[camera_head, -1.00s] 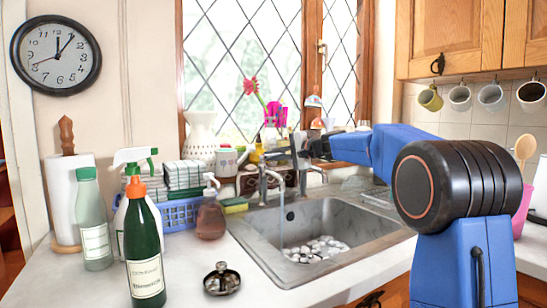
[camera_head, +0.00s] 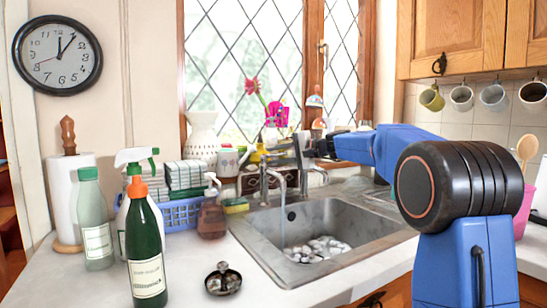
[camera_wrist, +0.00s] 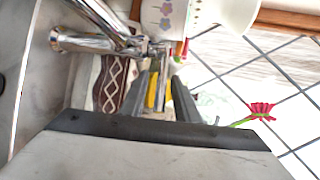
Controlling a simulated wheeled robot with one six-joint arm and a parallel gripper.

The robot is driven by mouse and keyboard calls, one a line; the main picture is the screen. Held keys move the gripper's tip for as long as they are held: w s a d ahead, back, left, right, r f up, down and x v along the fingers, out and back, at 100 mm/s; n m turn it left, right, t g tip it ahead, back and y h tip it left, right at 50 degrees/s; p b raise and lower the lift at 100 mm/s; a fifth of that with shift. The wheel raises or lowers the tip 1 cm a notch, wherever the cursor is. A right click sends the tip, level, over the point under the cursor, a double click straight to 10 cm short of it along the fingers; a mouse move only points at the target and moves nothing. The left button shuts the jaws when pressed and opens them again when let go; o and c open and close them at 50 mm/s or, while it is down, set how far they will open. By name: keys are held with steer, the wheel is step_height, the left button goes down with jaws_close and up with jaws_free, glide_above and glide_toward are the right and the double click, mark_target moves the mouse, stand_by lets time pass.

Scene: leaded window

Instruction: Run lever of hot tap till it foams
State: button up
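The chrome tap (camera_head: 271,181) stands behind the sink, with water falling from its spout in a thin stream. A second chrome tap part (camera_head: 304,178) stands to its right. My gripper (camera_head: 299,150) is above and behind the taps, small in the head view. In the wrist view my gripper (camera_wrist: 163,76) has its two fingers apart, with chrome tap parts (camera_wrist: 95,38) near the tips. A thin metal bar (camera_wrist: 167,95) and something yellow show between the fingers; I cannot tell whether the fingers touch the bar. Which part is the hot lever is unclear.
The steel sink (camera_head: 345,222) holds pale rounded things (camera_head: 318,249). A green bottle (camera_head: 146,245), a spray bottle, a brown soap bottle (camera_head: 211,218) and a blue basket (camera_head: 181,213) stand left. A red flower (camera_wrist: 262,110) and a leaded window are close to my gripper.

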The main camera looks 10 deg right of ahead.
steer(key=v, duration=1.6)
steer(key=shift+s+d, duration=0.15)
steer(key=shift+d, duration=0.1)
steer(key=shift+f, duration=0.1)
